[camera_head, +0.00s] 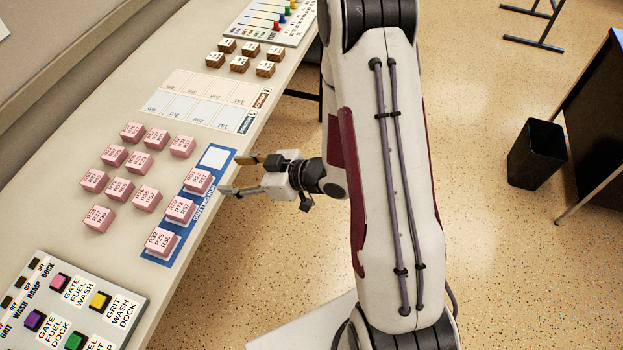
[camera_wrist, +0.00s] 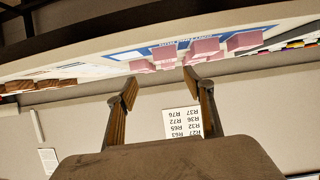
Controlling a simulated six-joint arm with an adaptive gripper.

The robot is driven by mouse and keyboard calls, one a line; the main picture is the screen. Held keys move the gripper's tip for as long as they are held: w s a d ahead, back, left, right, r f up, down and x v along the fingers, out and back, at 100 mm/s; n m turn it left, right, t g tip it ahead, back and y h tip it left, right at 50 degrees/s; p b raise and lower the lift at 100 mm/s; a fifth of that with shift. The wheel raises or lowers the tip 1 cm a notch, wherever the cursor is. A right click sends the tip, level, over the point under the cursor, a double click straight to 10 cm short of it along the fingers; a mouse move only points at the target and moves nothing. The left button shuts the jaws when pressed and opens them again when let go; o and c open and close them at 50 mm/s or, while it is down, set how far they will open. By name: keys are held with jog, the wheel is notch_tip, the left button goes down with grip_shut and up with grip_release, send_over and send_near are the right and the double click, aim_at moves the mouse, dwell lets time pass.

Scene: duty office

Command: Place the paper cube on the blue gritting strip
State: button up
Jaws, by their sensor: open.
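The blue gritting strip (camera_head: 169,256) lies along the table's near edge. Three pink paper cubes stand on it in a row: a lower one (camera_head: 161,241), a middle one (camera_head: 180,209) and an upper one (camera_head: 198,180). The white square (camera_head: 215,157) at the strip's upper end is bare. My gripper (camera_head: 236,176) is open at the table edge, just right of the upper cube; I cannot tell whether it touches it. In the wrist view, cubes (camera_wrist: 206,47) and the strip (camera_wrist: 130,55) show beyond my open fingers (camera_wrist: 160,80), and nothing is between them.
Several pink cubes (camera_head: 146,198) stand left of the strip. Above are a pale card grid (camera_head: 200,97), several brown blocks (camera_head: 239,57) and a board with coloured pegs (camera_head: 272,22). A button panel (camera_head: 85,305) sits at lower left. A printed list (camera_wrist: 183,123) shows in the wrist view.

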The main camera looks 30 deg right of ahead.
jog(key=s+d+r+m+h, duration=0.2)
jog(key=d+r+m+h, duration=0.2)
jog(key=d+r+h, duration=0.75)
jog(key=s+a+r+m+g+y, duration=0.1)
jog(key=s+r+m+g, duration=0.1)
jog(key=s+r, duration=0.4)
jog(key=s+a+r+m+g+y, duration=0.1)
jog(key=s+r, duration=0.5)
jog(key=s, duration=1.1)
jog(key=shift+s+a+m+g+y, duration=0.15)
jog(key=shift+a+m+g+y, duration=0.3)
jog(key=shift+a+m, duration=0.45)
